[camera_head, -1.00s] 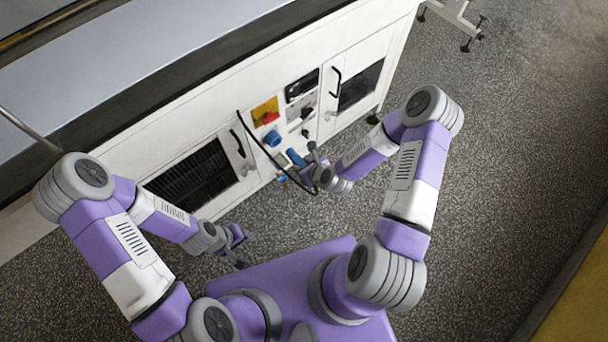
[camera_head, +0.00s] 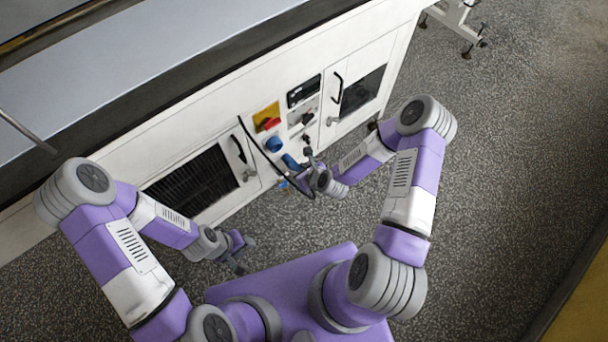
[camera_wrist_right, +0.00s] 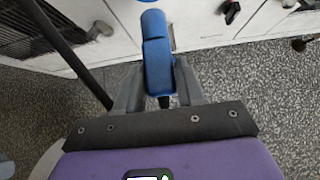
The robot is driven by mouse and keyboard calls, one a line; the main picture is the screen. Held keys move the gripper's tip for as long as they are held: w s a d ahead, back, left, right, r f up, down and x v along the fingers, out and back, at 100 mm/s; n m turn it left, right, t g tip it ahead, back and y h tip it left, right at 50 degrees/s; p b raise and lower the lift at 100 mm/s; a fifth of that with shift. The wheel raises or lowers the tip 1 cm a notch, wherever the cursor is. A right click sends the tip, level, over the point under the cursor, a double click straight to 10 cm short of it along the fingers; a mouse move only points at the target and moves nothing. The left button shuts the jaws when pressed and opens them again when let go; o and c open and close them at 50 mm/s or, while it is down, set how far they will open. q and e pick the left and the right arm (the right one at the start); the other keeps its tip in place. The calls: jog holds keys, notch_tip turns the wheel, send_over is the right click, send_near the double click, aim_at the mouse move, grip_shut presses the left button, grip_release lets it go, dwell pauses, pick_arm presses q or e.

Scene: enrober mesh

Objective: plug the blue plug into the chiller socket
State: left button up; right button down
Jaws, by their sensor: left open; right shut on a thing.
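The blue plug (camera_head: 290,161) is held in my right gripper (camera_head: 308,164), in front of the white cabinet's panel. In the right wrist view the plug (camera_wrist_right: 157,52) sits between the two grey fingers (camera_wrist_right: 158,90), its far end pointing toward the cabinet. A round blue socket (camera_head: 273,144) is on the panel, just up and left of the plug in the head view; the two look close but apart. In the wrist view a bit of blue shows at the top edge. My left gripper (camera_head: 240,255) is open and empty, low in front of the vented door.
A black cable (camera_head: 255,146) hangs in a loop from the cabinet front near the plug. A yellow plate with a red switch (camera_head: 268,119) sits above the socket. Door handles (camera_head: 238,148) stick out on both sides. The speckled floor (camera_head: 510,170) is clear at right.

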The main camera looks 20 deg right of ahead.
aim_at(288, 158)
jog(key=shift+w+a, duration=0.25)
jog(key=shift+w, duration=0.45)
jog(key=shift+w+a, duration=0.25)
jog(key=shift+w, duration=0.4)
jog(key=shift+w+a+r+b, duration=0.1)
jog(key=shift+w+a+b, duration=0.25)
jog(key=shift+w, duration=0.75)
jog(key=shift+w+a+b, duration=0.1)
jog(key=shift+w+a, duration=0.3)
jog(key=shift+w, duration=0.65)
dwell(0.6)
jog(key=shift+s, duration=0.15)
jog(key=shift+s+d, duration=0.35)
jog(key=shift+s, duration=0.5)
jog(key=shift+s+d, duration=0.3)
jog(key=shift+s, duration=0.55)
jog(key=shift+w+a, duration=0.25)
jog(key=shift+w, duration=0.4)
jog(key=shift+w+a, duration=0.2)
jog(key=shift+w, duration=0.4)
dwell(0.8)
